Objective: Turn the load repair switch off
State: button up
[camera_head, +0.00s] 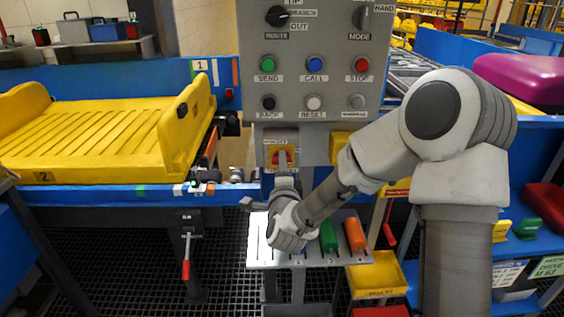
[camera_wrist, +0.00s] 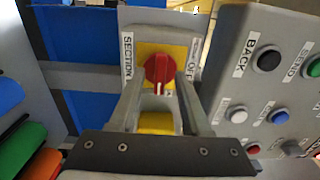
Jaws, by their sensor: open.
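The switch is a red rotary knob (camera_wrist: 160,70) on a yellow plate (camera_wrist: 182,56) in the wrist view. Its words "SECTION" and "OFF" show on either side, and a white mark on the knob points to the bottom of the picture. I cannot read "load repair" on it. In the head view its grey box (camera_head: 262,150) hangs below the button panel, partly hidden by my gripper. My gripper (camera_wrist: 162,86) is open, with one finger on each side of the knob. I cannot tell whether the fingers touch it.
The grey button panel (camera_head: 312,95) stands directly above the switch. A yellow tray (camera_head: 90,135) lies on the conveyor at left. A slotted grey rack (camera_head: 258,255) with green (camera_head: 328,237) and orange (camera_head: 355,235) handles is below my gripper. A yellow bin (camera_head: 377,275) is beside the rack.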

dwell(0.3)
grip_shut()
jog(key=shift+n+b, duration=0.3)
jog(key=shift+b, duration=0.05)
jog(key=n+b, duration=1.1)
jog(key=n, duration=0.6)
jog(key=shift+w+r, duration=0.1)
jog(key=shift+n, duration=0.3)
dwell(0.5)
grip_release()
